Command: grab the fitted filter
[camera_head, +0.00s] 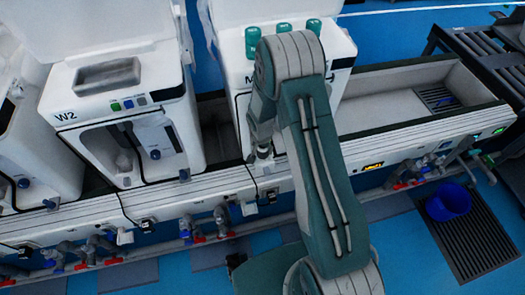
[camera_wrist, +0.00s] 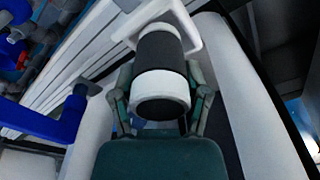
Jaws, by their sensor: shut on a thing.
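The fitted filter (camera_wrist: 160,70) is a dark cylinder with white end rings in the wrist view. Its far end meets a white fitting (camera_wrist: 180,25) on the machine. My gripper (camera_wrist: 160,112) has one finger on each side of the filter and is shut on it. In the head view my gripper (camera_head: 262,158) is at the front of the machine marked M, low against its front edge. The filter is too small and too hidden by my arm to make out in that view.
A white machine marked W2 (camera_head: 125,110) stands to the left. Pipes with red and blue valves run along the front. A blue bucket (camera_head: 449,202) stands on a floor grate. A blue pipe (camera_wrist: 60,120) is left of the filter.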

